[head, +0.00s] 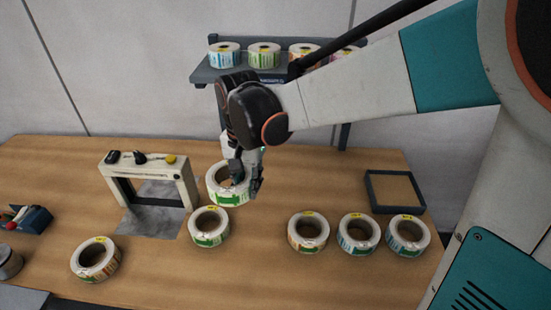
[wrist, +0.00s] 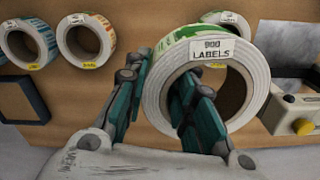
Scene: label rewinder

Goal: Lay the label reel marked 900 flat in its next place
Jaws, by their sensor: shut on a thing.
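The label reel marked 900 (wrist: 157,108), white with a green printed band, fills the middle of the wrist view, its "900 LABELS" tag facing up in that picture. My gripper (wrist: 163,75) is shut on its wall, one finger inside the core and one outside. In the head view the held reel (head: 217,190) is behind another green reel, with my gripper (head: 247,183) at its right side. It looks about level; its height above the table is hard to judge.
A white rewinder frame (head: 150,170) with knobs stands left of the held reel on a grey plate. A dark-rimmed tray (head: 394,208) is at right. A lone reel (head: 95,272) lies front left. Several reels sit on a wall shelf (head: 205,73). Bare table separates the green and orange reels.

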